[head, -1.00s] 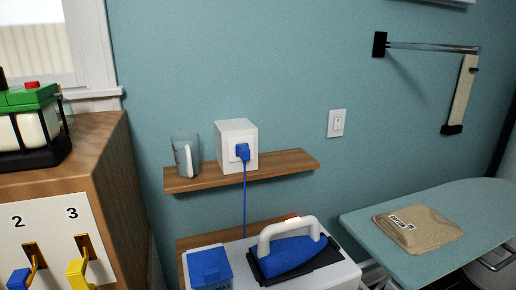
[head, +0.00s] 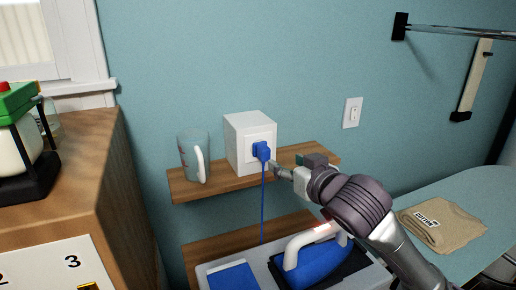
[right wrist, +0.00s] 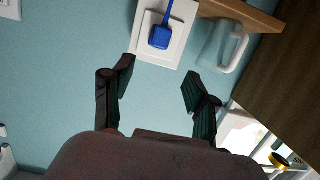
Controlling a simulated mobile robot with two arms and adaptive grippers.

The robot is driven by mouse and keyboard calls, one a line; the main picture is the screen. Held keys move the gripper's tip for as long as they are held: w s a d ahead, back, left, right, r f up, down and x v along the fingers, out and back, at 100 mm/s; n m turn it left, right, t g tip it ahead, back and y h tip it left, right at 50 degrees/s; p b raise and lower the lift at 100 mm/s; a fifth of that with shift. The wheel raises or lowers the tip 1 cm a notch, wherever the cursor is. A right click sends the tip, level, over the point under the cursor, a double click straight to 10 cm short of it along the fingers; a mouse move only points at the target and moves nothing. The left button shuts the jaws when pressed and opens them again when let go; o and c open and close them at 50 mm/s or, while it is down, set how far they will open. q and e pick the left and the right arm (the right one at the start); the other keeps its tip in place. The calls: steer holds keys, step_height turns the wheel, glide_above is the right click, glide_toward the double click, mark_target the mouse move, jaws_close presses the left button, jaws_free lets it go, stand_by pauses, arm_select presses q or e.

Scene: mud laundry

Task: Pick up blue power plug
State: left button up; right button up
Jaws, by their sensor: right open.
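The blue power plug (head: 261,151) sits in the socket on the front of a white box (head: 240,160), with its blue cord (head: 263,205) hanging down. In the right wrist view the plug (right wrist: 160,37) is at top centre on the white socket plate (right wrist: 145,45). My right gripper (head: 286,165) is just right of the plug in the head view, apart from it. Its fingers (right wrist: 158,72) are spread and empty in the wrist view, with the plug beyond the gap between their tips. My left gripper is not in view.
The wooden shelf (head: 215,188) holds the box and a glass mug (head: 190,160) left of it. Below are a blue iron (head: 318,262) with a white handle and a wooden ledge. An ironing board (head: 470,200) with a folded tan cloth (head: 440,225) is at right.

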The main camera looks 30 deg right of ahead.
mark_target(267, 151)
steer(key=p+x, duration=0.1)
steer(key=x, duration=0.5)
steer(key=shift+w+d+p, duration=0.1)
steer(key=shift+w+p, duration=0.25)
steer(key=shift+w+f, duration=0.15)
steer(key=shift+w, duration=0.4)
steer(key=p+x, duration=0.2)
steer(key=x, duration=0.2)
steer(key=shift+w, duration=0.35)
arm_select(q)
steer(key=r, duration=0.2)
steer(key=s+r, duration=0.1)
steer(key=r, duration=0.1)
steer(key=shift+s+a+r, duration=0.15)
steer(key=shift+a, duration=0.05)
arm_select(e)
steer(key=shift+s, duration=0.1)
steer(key=c, duration=0.4)
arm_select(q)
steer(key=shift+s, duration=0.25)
arm_select(e)
jaws_close()
